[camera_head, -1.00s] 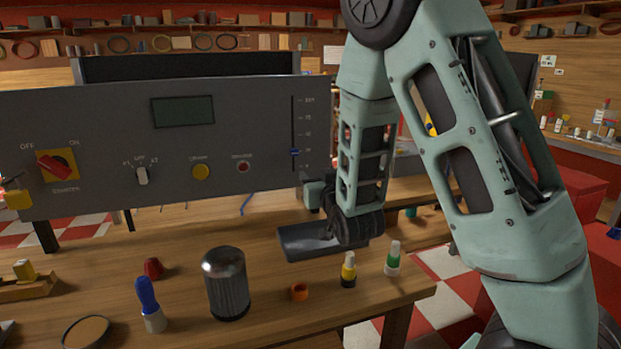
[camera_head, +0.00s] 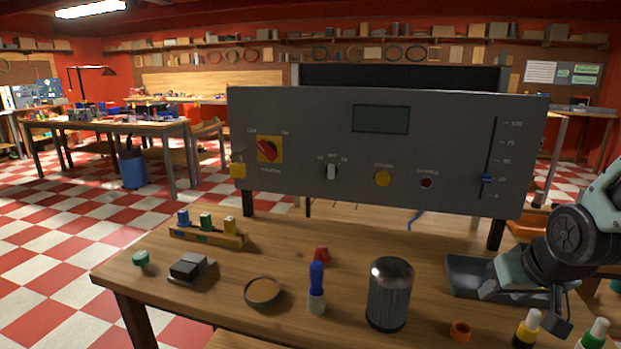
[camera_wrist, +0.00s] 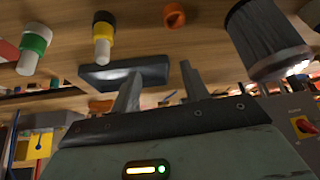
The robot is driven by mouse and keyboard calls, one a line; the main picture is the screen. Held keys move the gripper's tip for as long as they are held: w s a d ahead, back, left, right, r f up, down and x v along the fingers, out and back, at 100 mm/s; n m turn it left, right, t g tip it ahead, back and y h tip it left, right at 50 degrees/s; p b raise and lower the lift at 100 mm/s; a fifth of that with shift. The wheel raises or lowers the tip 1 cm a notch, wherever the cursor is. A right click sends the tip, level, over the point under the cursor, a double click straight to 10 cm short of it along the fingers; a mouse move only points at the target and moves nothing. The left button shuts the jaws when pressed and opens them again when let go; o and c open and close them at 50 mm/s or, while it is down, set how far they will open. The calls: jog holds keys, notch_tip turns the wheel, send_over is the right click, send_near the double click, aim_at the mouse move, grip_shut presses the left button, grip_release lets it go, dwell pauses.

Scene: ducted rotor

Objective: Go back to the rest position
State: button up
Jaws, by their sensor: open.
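My gripper (camera_wrist: 160,90) is open, with its two fingers apart and nothing between them in the wrist view. In the head view my arm comes in from the right edge, and its end hangs over the right part of the wooden table (camera_head: 215,300), by a dark tray (camera_head: 462,285). The tray also shows beyond the fingers in the wrist view (camera_wrist: 112,76). The grey control panel (camera_head: 310,130) stands behind, with a red rotary switch (camera_head: 267,149), a yellow button (camera_head: 382,178) and a blue slider (camera_head: 487,179) low on its scale.
Near the arm are a dark ribbed cylinder (camera_head: 388,295), an orange ring (camera_head: 460,330), a yellow-banded bottle (camera_head: 526,328) and a green-banded bottle (camera_head: 594,335). A blue-topped bottle (camera_head: 316,287) and a round dish (camera_head: 262,291) stand further left. Checkered floor is open at left.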

jog(key=s+a+r+n+g, duration=0.2)
jog(key=s+a+n+g, duration=0.4)
jog(key=s+a, duration=1.3)
jog(key=s+n, duration=0.1)
jog(key=n, duration=0.1)
jog(key=shift+s+a+r+n+y, duration=0.2)
jog(key=shift+s+r+n+y, duration=0.1)
jog(key=shift+y, duration=0.1)
